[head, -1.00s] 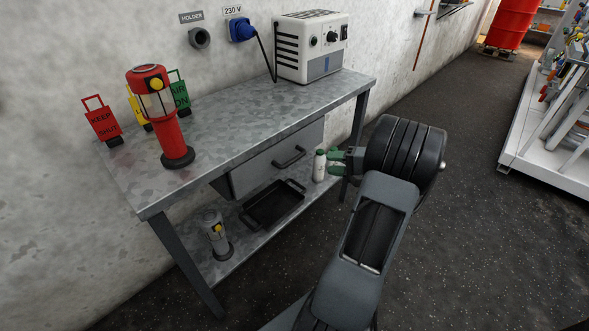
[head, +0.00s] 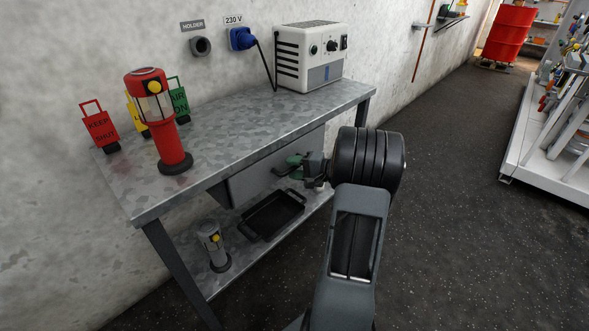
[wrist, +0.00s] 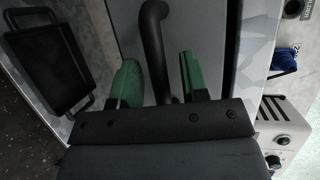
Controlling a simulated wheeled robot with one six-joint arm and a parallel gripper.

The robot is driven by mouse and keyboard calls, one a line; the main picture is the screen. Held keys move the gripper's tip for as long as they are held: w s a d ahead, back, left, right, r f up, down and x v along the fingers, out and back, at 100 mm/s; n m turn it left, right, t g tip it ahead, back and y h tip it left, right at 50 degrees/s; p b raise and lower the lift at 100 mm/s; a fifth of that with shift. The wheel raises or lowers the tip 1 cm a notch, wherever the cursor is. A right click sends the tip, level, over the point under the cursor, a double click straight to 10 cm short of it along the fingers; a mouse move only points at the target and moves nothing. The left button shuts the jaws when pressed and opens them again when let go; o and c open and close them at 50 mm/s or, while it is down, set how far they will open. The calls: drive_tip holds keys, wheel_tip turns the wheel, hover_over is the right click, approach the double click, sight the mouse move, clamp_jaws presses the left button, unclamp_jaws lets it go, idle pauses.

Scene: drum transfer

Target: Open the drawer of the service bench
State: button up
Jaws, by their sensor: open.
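The service bench (head: 235,130) is a grey metal table against the wall. Its drawer (head: 245,183) is under the top and looks shut. The drawer's dark bar handle (head: 281,170) is partly hidden by my gripper in the head view. My gripper (head: 296,167) has green fingers and is at the handle. In the wrist view the handle (wrist: 153,40) runs between the two open green fingers (wrist: 160,84), with a gap on each side. I cannot tell whether either finger touches it.
A black tray (head: 245,229) and a grey lantern (head: 213,247) are on the lower shelf. A red lantern (head: 170,150), several tags (head: 100,130) and a white power unit (head: 309,72) stand on top. The floor (head: 450,220) at right is clear.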

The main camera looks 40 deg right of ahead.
clamp_jaws()
idle(0.4)
